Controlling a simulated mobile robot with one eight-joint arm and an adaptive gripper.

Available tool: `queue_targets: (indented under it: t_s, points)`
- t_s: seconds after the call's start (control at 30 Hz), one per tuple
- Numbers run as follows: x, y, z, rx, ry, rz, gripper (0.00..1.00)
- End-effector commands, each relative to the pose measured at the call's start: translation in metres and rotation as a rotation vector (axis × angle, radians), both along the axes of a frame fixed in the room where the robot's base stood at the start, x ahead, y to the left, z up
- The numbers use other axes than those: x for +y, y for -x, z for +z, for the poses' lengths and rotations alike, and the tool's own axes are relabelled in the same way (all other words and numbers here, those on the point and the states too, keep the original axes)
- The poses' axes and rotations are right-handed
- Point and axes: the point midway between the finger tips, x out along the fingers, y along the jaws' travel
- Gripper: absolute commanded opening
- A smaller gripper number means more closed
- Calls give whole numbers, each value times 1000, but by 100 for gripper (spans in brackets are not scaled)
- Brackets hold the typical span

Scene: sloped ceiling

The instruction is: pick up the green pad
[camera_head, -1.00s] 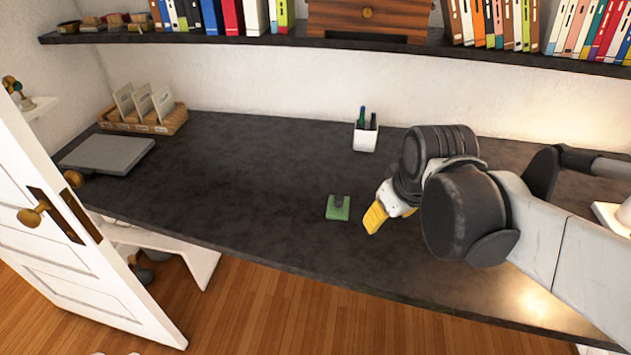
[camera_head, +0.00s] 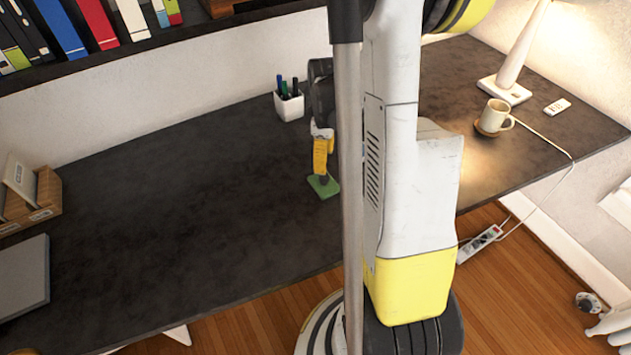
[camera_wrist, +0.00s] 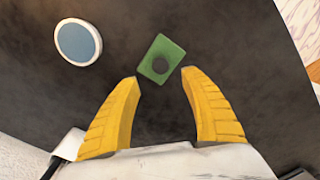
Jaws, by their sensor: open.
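The green pad (camera_head: 326,189) lies on the dark desk, with a small dark knob on its middle. In the wrist view the pad (camera_wrist: 161,43) lies just beyond my open fingertips, centred between them in the picture and tilted. My gripper (camera_head: 320,170) has yellow fingers pointing down over the pad in the head view. In the wrist view my gripper (camera_wrist: 161,76) has its fingers wide apart with nothing between the tips. I cannot tell whether the fingers touch the pad. My own body hides the desk just right of it in the head view.
A white pen cup (camera_head: 290,105) stands behind the pad. A mug (camera_head: 495,115) and a lamp (camera_head: 505,88) stand at right. A grey flat slab (camera_head: 22,275) lies at left. A round pale-blue disc (camera_wrist: 78,42) shows near the pad. The desk left of the pad is clear.

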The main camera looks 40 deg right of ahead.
Motion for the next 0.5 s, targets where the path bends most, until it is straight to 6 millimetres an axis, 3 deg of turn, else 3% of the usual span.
queue_targets:
  t_s: [0.1,0.33,0.5]
  points:
    - [0,0,-19,-1,1,0,53]
    - [0,1,-34,-1,0,-1,53]
    - [0,4,-62,-1,0,-1,53]
